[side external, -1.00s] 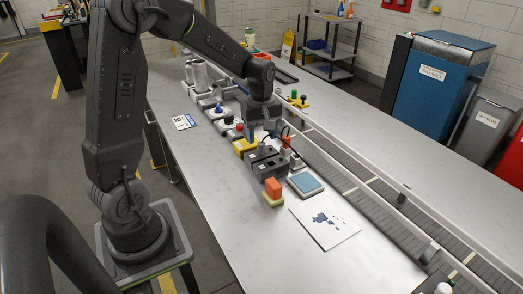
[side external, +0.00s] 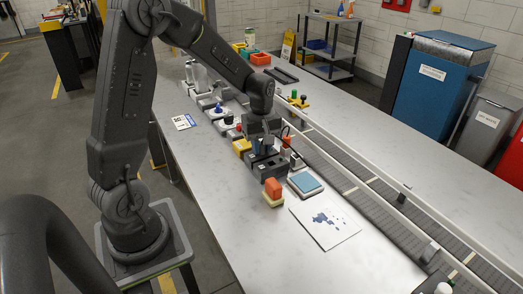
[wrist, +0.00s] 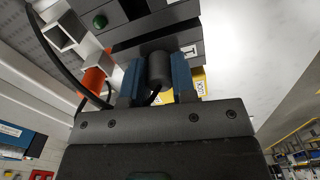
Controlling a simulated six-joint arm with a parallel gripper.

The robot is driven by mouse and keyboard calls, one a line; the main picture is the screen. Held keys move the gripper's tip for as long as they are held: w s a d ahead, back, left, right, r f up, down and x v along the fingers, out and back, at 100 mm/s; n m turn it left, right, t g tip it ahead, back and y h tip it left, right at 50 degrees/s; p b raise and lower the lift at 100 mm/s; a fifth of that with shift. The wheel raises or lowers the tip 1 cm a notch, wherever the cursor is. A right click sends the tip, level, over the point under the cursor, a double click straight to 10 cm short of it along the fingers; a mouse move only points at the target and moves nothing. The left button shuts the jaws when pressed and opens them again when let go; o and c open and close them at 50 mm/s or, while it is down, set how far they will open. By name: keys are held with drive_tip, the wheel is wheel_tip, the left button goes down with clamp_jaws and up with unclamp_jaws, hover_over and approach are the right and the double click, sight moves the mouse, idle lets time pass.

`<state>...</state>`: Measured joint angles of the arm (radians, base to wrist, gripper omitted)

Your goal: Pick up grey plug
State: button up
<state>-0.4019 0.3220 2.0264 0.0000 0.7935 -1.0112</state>
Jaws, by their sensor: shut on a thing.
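The grey plug (wrist: 158,70) is a dark cylinder between the blue fingers of my gripper (wrist: 157,80) in the wrist view. The fingers are shut on it from both sides. A dark cable shows beside it, partly hidden by the gripper body. In the side view my gripper (side external: 262,147) is low at the dark grey socket box (side external: 269,166). The plug is too small and covered to make out there. I cannot tell whether it is seated in the box or clear of it.
An orange plug (wrist: 95,80) with a cable is close to the fingers. A yellow box (side external: 242,147) touches the row behind. An orange-topped block (side external: 273,188), a blue pad (side external: 306,183) and a spotted sheet (side external: 325,222) lie in front. The conveyor (side external: 370,205) runs along the right.

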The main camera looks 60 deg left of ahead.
drive_tip(key=shift+c, duration=0.7)
